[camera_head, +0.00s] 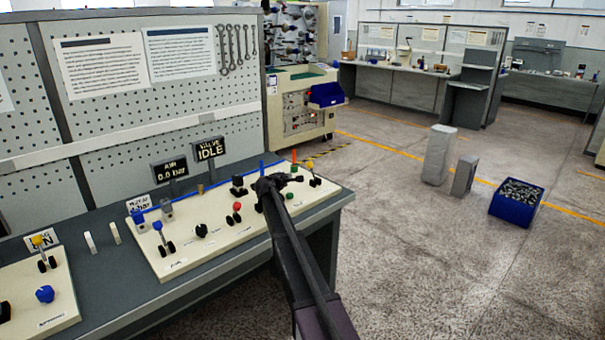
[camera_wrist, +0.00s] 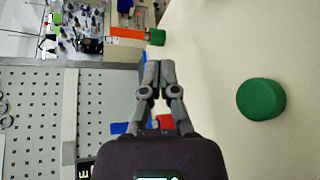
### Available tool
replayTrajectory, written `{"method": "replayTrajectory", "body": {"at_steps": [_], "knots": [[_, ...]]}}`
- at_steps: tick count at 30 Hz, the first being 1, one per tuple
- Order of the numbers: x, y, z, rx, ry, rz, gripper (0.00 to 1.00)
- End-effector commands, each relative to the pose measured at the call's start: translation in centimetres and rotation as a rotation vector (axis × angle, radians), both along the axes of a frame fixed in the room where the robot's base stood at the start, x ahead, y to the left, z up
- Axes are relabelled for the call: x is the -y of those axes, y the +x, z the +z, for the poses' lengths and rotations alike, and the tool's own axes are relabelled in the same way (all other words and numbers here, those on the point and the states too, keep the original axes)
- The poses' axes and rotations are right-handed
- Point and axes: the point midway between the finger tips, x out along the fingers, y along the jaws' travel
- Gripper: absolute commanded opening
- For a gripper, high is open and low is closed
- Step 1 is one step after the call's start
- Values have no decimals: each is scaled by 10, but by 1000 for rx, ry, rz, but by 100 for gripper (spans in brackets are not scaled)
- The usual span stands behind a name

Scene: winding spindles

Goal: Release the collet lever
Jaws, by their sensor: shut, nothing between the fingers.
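Several levers stand on the cream control panel (camera_head: 205,255): one with an orange knob (camera_head: 312,168) at its right end, one with a red knob (camera_head: 237,206) near the middle and one with a blue knob (camera_head: 158,226) at the left. The labels are too small to read, so I cannot tell which is the collet lever. My gripper (camera_head: 284,181) is over the panel's right part, left of the orange-knobbed lever. In the wrist view my gripper (camera_wrist: 159,66) is shut and empty, with a green button (camera_wrist: 261,99) to its right. A red part behind the fingers is partly hidden.
A display reading IDLE (camera_head: 209,148) and a pressure display (camera_head: 170,169) stand behind the panel. A second panel (camera_head: 58,301) with a yellow-knobbed lever (camera_head: 38,242) is at the left. The pegboard (camera_head: 190,85) rises behind.

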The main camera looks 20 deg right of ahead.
Motion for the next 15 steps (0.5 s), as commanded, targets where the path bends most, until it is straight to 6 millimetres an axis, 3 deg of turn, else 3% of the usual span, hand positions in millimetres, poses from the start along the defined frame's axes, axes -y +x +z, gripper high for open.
{"method": "replayTrajectory", "body": {"at_steps": [1,4,15], "knots": [[2,12,0,-4,-32,14,0],[4,20,3,-10,-69,34,0],[5,20,4,-12,-77,37,0]]}}
